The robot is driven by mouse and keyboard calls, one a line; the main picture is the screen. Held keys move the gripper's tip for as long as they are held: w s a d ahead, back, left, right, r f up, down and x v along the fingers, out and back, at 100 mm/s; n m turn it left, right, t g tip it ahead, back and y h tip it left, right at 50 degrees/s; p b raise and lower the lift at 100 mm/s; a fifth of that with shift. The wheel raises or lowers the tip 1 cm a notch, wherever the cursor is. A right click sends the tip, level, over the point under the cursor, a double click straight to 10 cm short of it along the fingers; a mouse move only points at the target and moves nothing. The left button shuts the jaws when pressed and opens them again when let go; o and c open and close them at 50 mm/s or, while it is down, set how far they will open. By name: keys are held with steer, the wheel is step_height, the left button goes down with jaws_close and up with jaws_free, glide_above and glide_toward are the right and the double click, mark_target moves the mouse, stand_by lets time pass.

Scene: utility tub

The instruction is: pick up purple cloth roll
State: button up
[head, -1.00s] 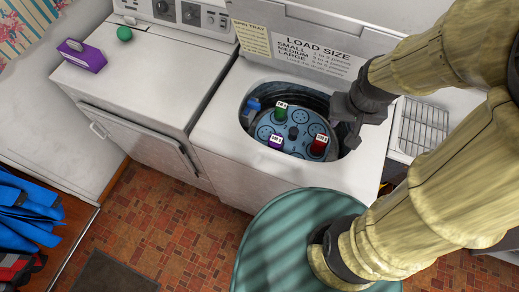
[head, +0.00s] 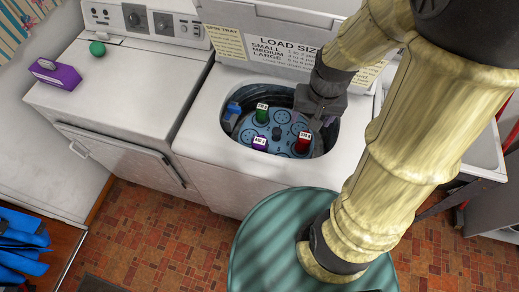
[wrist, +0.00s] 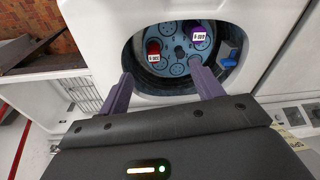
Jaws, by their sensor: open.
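The purple cloth roll (head: 260,143) stands in the round tub of the right-hand washer, with a white label on its top. In the wrist view the purple roll (wrist: 199,38) is beyond the fingertips, toward the upper right. My gripper (wrist: 163,80) is open and empty, its two purple fingers apart. In the head view my gripper (head: 318,115) is over the right side of the tub opening, nearer the red roll than the purple one. Its fingertips are hard to make out there.
A red roll (head: 302,144) and a green roll (head: 262,113) stand on the blue tub disc (head: 279,131), with a blue object (head: 231,114) at its left edge. The tub rim (head: 240,155) surrounds them. The raised lid (head: 270,45) stands behind.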

steer(key=w+f+m+g+y+b, duration=0.2)
steer(key=w+f+m+y+b, duration=0.15)
steer(key=f, duration=0.55)
steer(key=w+f+m+g+y+b, duration=0.25)
steer(key=f+m+b, duration=0.2)
steer(key=f, duration=0.35)
steer(key=m+t+y+b, duration=0.2)
steer(key=m+y+b, duration=0.3)
steer(key=m+y, duration=0.2)
glide_toward(263, 140)
steer(key=v, duration=0.4)
steer(key=shift+w+d, duration=0.1)
steer(key=shift+w, duration=0.05)
steer(key=p+x, duration=0.2)
steer(key=x, duration=1)
steer(key=shift+p, duration=0.3)
